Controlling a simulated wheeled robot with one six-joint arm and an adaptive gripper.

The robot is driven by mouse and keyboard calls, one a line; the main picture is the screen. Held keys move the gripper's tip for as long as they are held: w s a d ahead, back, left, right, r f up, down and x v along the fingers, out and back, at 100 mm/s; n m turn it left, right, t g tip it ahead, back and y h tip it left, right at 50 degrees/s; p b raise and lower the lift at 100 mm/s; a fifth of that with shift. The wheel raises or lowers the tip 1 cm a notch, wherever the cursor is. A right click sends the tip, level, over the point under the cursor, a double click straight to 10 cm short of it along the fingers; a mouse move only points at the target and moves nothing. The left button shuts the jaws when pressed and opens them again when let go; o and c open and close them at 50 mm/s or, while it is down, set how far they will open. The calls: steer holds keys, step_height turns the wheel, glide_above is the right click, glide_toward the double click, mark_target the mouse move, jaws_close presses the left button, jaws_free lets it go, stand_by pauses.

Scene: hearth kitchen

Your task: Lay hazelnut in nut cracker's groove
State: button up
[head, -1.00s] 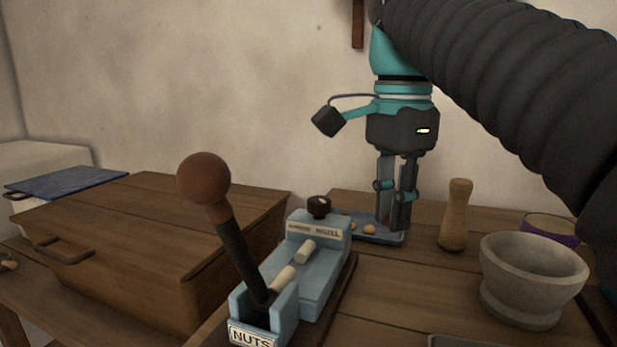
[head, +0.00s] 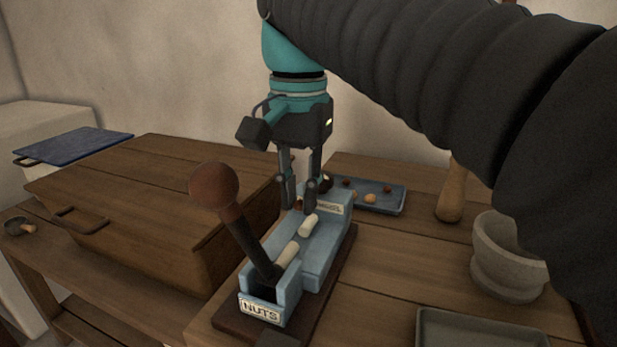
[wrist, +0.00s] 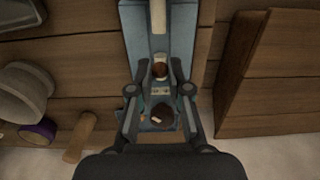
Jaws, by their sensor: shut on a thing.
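The nut cracker (head: 322,262) is light blue on a dark wooden base, with two pale rods along its groove. Its lever, topped by a brown ball, leans up at the near left, and a "NUTS" label faces me. My gripper (head: 299,206) points down over the cracker's far end, near its front-facing label plate. It is shut on the brown hazelnut (wrist: 160,70), which shows between the fingers in the wrist view. A dark round knob (wrist: 162,112) lies behind the nut there. Whether the nut touches the cracker cannot be told.
A blue tray (head: 398,199) with several nuts stands behind right of the cracker. A wooden pestle (head: 450,200), a stone mortar (head: 490,265) and a grey tray (head: 470,330) are to the right. A large wooden box (head: 150,215) stands close on the left.

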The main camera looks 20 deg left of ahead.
steer(key=shift+f+b, duration=0.9)
steer(key=shift+f, duration=1.15)
steer(key=o, duration=0.7)
steer(key=shift+o, duration=0.2)
steer(key=shift+r, duration=0.1)
steer(key=shift+r, duration=3.7)
steer(key=shift+d, duration=0.1)
